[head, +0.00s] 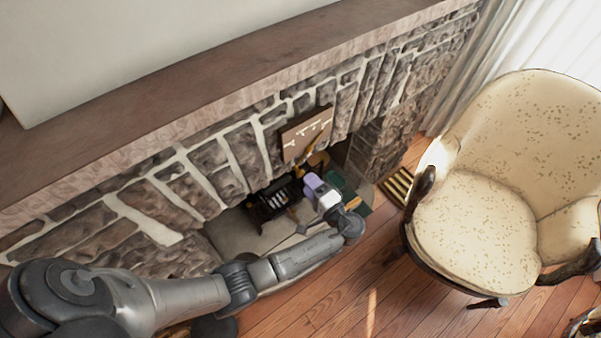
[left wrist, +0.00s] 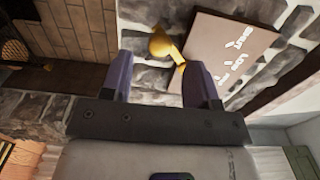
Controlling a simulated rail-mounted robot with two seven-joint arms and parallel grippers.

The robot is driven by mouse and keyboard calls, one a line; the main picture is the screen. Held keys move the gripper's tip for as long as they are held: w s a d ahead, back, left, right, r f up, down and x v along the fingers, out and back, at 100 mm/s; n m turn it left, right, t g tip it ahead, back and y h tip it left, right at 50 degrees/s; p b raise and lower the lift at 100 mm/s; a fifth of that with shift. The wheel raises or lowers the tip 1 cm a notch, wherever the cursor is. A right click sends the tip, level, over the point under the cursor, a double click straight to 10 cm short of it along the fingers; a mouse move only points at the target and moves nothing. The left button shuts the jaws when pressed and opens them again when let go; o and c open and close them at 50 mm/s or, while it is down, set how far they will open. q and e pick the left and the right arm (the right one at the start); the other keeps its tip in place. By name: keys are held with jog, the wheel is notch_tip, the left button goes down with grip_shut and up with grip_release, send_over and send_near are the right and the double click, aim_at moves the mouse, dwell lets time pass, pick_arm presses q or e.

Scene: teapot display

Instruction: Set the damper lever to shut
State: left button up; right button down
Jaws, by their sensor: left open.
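The damper lever is yellow, with a rounded end. In the left wrist view the damper lever (left wrist: 160,44) shows ahead of and between my fingers, next to the label plate (left wrist: 228,50). The plate carries white marks and words; "SHUT" and "LOW" can be made out. In the head view the lever (head: 312,146) shows small at the plate (head: 305,132) on the stone fireplace front. My left gripper (left wrist: 159,72) is open, its two dark purple fingers apart on either side of the lever's lower part. Contact cannot be told. In the head view my left gripper (head: 317,184) is below the plate. My right gripper is out of view.
A brown mantel (head: 200,105) runs above the stone wall. Dark items stand in the hearth opening below the plate. A cream armchair (head: 470,220) stands at the right. Wooden floor (head: 370,285) lies open between chair and hearth.

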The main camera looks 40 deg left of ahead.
aim_at(302, 175)
pick_arm(q)
jog(key=shift+x, duration=2.7)
grip_shut()
